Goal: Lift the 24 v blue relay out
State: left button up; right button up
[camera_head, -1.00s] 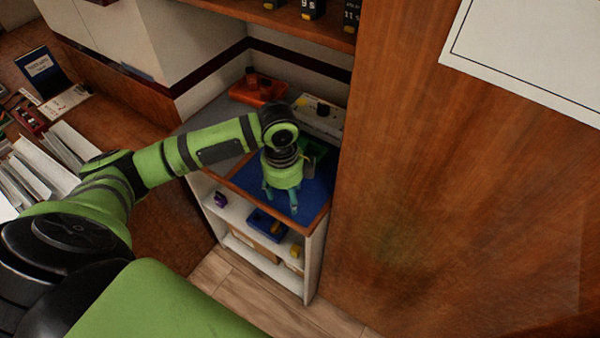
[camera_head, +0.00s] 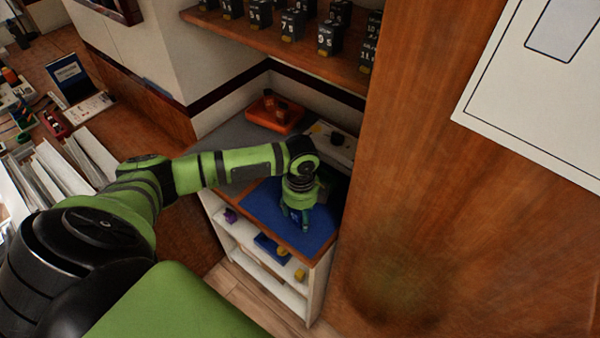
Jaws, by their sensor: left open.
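My left gripper (camera_head: 296,222) points down over the blue mat (camera_head: 262,205) on the counter, near the mat's front right part. Its fingers look open. Something blue shows between or behind the fingers, but I cannot tell whether it is a relay or the mat. I cannot pick out a 24 V blue relay for sure. The gripper body and wrist hide part of the mat and what lies behind them. My right gripper is not in view.
An orange tray (camera_head: 273,112) with dark items and a white box (camera_head: 334,142) with a black knob stand at the counter's back. Black labelled blocks (camera_head: 292,25) line the shelf above. A blue tray (camera_head: 270,247) sits below. A wooden panel (camera_head: 420,170) closes the right side.

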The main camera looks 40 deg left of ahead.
pick_arm(q)
jog(key=shift+s, duration=0.1)
grip_shut()
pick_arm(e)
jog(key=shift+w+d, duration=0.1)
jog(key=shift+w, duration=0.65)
pick_arm(q)
jog(key=shift+r, duration=0.1)
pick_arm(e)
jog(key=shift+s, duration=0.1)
pick_arm(q)
jog(key=shift+r+b, duration=0.3)
jog(key=shift+r, duration=0.25)
notch_tip(320, 180, up, 3)
jog(key=shift+d+b, duration=0.1)
jog(key=shift+b, duration=0.5)
jog(key=s+d+r+p, duration=0.5)
jog(key=s+r, duration=0.4)
jog(key=r, duration=0.2)
jog(key=shift+s+d+r, duration=0.15)
jog(key=shift+d+r, duration=0.25)
jog(key=shift+d, duration=0.5)
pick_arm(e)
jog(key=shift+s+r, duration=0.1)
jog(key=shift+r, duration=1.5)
